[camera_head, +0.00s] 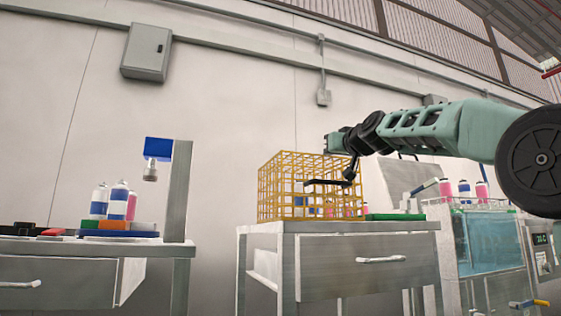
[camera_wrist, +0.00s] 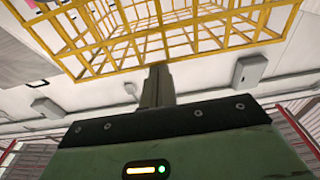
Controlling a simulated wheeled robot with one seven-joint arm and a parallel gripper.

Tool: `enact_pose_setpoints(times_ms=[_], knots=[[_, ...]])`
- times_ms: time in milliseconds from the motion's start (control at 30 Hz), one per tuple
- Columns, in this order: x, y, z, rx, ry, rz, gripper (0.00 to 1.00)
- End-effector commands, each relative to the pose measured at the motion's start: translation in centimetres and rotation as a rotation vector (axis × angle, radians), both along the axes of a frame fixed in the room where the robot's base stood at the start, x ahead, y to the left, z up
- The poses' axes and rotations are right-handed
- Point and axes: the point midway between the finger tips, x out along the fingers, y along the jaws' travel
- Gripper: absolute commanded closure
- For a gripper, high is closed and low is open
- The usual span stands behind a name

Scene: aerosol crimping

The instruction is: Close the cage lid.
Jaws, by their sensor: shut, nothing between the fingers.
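The yellow wire cage (camera_head: 285,185) stands on the middle metal table. It also fills the top of the wrist view (camera_wrist: 150,48). I cannot clearly tell its lid apart from its walls, nor the lid's angle. Blue and pink items show low behind the wires. My gripper (camera_head: 330,182) is in front of the cage's right half in the head view, below my wrist. Its fingers (camera_wrist: 157,85) are together and empty, with their tips close to a yellow cage bar in the wrist view. I cannot tell whether they touch it.
The middle table (camera_head: 335,227) has a drawer, and a green flat item (camera_head: 395,217) lies right of the cage. A water tank (camera_head: 492,240) with pink bottles stands at the right. A left table (camera_head: 85,246) holds bottles and a metal post (camera_head: 178,190).

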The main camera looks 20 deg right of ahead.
Motion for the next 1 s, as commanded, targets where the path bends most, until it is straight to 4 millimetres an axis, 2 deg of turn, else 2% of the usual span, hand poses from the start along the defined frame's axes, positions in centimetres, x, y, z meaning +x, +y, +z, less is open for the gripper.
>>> enact_pose_setpoints(times_ms=[33, 133, 567, 633, 1000], knots=[[0.7, -0.2, -1.4, 0.002, 0.032, 0.004, 1.00], [0.7, -0.1, -0.8, 0.002, 0.030, 0.004, 1.00], [0.9, 0.5, 4.3, 0.000, 0.004, 0.001, 1.00], [-0.1, 0.4, 3.2, 0.000, 0.002, -0.001, 1.00], [-6.0, 0.5, 1.2, -0.002, -0.002, -0.002, 1.00]])
